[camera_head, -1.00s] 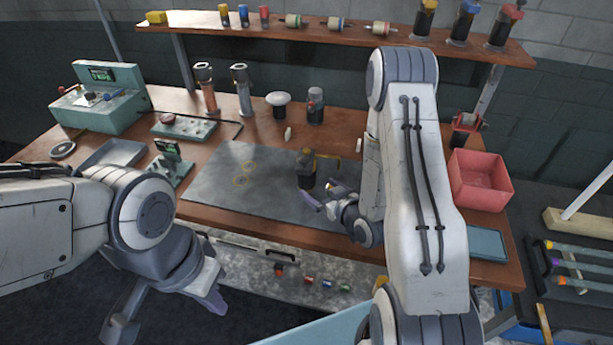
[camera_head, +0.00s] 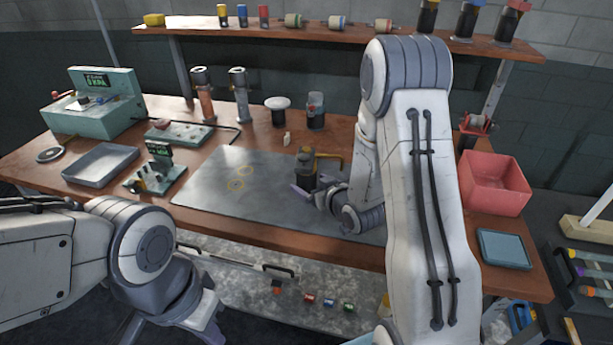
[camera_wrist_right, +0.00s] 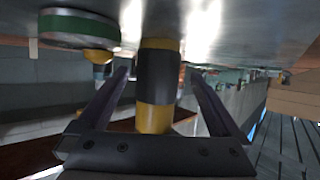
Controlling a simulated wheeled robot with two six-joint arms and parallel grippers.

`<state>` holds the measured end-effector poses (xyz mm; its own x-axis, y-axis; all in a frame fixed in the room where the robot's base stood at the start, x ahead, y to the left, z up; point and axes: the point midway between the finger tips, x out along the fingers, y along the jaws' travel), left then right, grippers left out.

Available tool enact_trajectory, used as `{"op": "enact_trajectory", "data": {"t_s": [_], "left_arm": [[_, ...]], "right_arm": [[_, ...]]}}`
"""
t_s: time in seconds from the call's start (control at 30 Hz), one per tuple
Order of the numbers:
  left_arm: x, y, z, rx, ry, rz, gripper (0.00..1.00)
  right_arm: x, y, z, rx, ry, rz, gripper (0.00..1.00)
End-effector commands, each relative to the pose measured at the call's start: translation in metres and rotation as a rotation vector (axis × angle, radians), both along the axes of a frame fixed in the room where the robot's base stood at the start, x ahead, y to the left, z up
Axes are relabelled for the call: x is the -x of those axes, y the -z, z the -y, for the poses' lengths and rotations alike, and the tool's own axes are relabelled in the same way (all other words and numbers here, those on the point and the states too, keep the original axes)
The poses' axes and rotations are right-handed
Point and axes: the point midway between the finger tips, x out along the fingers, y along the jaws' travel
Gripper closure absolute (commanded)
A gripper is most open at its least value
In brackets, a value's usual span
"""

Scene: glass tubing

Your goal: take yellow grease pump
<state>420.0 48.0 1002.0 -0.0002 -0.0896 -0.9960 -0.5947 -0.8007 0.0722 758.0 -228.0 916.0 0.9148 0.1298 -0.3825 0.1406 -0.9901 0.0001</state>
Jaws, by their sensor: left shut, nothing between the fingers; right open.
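The yellow grease pump (camera_head: 306,170) stands on the grey mat (camera_head: 215,195), a dark body with a yellow bent handle to its right. My right gripper (camera_head: 314,197) is open at the pump's near side, low over the mat. In the right wrist view, a cylinder with yellow and black bands (camera_wrist_right: 157,85), apparently the pump, is between the spread fingers of the right gripper (camera_wrist_right: 160,100), with gaps on both sides. My left gripper (camera_head: 168,333) is shut and empty in front of the bench, partly cut off by the bottom edge.
A round green-banded piece (camera_wrist_right: 78,30) is close to the left finger in the right wrist view. Behind the mat stand a white-topped knob (camera_head: 278,110) and a dark jar (camera_head: 315,111). A red bin (camera_head: 494,185) is at the right.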

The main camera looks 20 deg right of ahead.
Motion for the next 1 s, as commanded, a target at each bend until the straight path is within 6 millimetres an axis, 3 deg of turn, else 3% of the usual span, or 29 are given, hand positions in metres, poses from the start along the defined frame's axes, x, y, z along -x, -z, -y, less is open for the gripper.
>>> {"op": "enact_trajectory", "data": {"t_s": [0.2,0.47,0.5,0.7,0.77,1.0], "left_arm": [[0.000,-0.008,0.000,0.000,0.000,0.000,1.00],[0.000,-0.008,0.000,0.000,0.000,0.000,1.00],[0.000,-0.008,0.000,0.000,0.000,0.000,1.00],[0.000,-0.008,0.000,0.000,0.000,0.000,1.00],[0.000,-0.008,0.000,0.000,0.000,0.000,1.00],[0.000,-0.008,0.000,0.000,0.000,0.000,1.00]], "right_arm": [[-0.027,0.010,-0.002,0.000,-0.001,-0.001,0.00],[-0.031,0.012,-0.002,-0.001,0.000,0.000,0.00],[-0.031,0.012,-0.002,-0.001,0.000,0.000,0.04],[-0.031,0.012,-0.002,0.000,0.000,0.000,0.80],[-0.031,0.012,-0.002,0.000,0.000,0.000,1.00],[-0.031,0.011,-0.002,0.000,0.000,0.003,1.00]]}}
